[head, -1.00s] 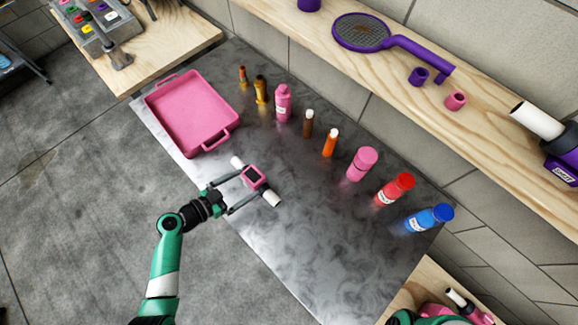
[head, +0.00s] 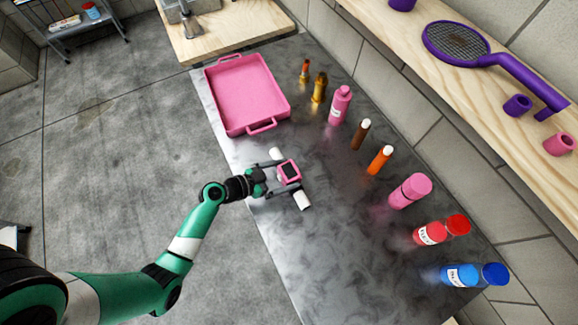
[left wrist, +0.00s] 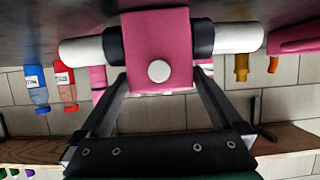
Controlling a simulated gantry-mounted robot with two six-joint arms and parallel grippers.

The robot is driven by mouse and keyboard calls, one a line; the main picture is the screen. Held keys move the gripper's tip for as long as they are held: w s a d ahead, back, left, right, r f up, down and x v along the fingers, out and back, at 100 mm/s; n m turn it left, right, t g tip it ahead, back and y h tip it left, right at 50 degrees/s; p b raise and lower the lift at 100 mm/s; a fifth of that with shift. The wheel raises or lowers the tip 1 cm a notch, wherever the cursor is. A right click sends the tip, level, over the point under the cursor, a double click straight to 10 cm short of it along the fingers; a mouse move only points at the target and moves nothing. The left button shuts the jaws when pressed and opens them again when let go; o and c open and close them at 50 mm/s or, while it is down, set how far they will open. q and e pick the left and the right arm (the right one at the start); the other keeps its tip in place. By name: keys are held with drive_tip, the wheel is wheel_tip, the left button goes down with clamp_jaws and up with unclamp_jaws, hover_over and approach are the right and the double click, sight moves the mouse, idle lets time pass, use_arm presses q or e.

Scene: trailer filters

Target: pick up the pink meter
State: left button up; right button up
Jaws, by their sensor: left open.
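The pink meter (head: 289,172), a pink box with a dark screen and a white tube end on each side, is at the left edge of the grey metal table (head: 330,250). My left gripper (head: 284,177) is open, with its fingers on either side of the pink box. In the left wrist view the meter (left wrist: 158,45) lies across the finger ends, with a round white button facing the camera. Dark bands sit between the box and the white tube ends, near the fingertips. Whether the fingers touch it cannot be told. My right gripper is not in view.
A pink tray (head: 248,95) stands behind the meter. Several bottles line the table's far side, including a pink one (head: 410,190), a red one (head: 431,233) and a blue one (head: 461,275). A wooden shelf holds a purple racket (head: 456,45). The table's near middle is clear.

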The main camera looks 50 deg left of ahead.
sight(297, 169)
use_arm(q)
drive_tip(key=x, duration=0.5)
drive_tip(key=shift+r+b, duration=0.25)
drive_tip(key=shift+b, duration=0.1)
drive_tip(key=c, duration=1.5)
drive_tip(key=shift+r, duration=0.4)
drive_tip(key=s+r+p, duration=0.1)
drive_tip(key=r, duration=0.1)
drive_tip(key=s+r+p, duration=0.1)
drive_tip(key=r+p, duration=0.1)
drive_tip(key=r, duration=0.1)
drive_tip(key=s+r+p, duration=0.1)
drive_tip(key=r, duration=0.1)
drive_tip(key=shift+s+d+r, duration=0.2)
drive_tip(key=shift+s+d, duration=0.05)
drive_tip(key=shift+d, duration=0.1)
drive_tip(key=shift+s+d+r+p, duration=0.45)
drive_tip(key=shift+s+r, duration=0.35)
drive_tip(key=shift+s, duration=0.9)
drive_tip(key=shift+s+d+r+p, duration=0.3)
drive_tip(key=shift+s+r+p, duration=0.4)
drive_tip(key=shift+s, duration=1)
drive_tip(key=shift+s+d+r+p, duration=0.4)
drive_tip(key=shift+s+r, duration=0.55)
drive_tip(key=shift+s, duration=0.75)
